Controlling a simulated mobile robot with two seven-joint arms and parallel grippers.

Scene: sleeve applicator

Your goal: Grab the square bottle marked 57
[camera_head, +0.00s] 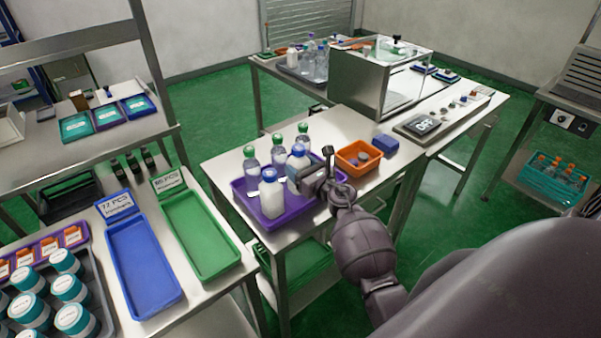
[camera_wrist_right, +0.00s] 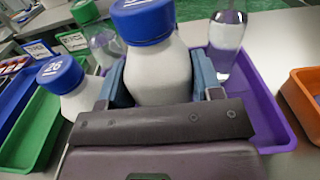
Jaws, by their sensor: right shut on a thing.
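My right gripper (camera_head: 306,179) is shut on a white bottle with a blue cap (camera_head: 297,164) at the purple tray (camera_head: 238,196). In the right wrist view this held bottle (camera_wrist_right: 158,72) stands between the two blue-grey fingers; the marking on its cap is cut off and I cannot read it. A second white bottle (camera_head: 271,198) stands at the tray's front; in the right wrist view its blue cap (camera_wrist_right: 60,74) seems to read 26. No 57 is legible. My left gripper is not in view.
Clear bottles (camera_head: 251,165) stand behind in the tray. An orange bin (camera_head: 345,163) and a blue box (camera_head: 385,145) are to the right. A blue tray (camera_head: 142,262) and a green tray (camera_head: 200,237) lie on the left table. A glass-walled cabinet (camera_head: 357,85) stands behind.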

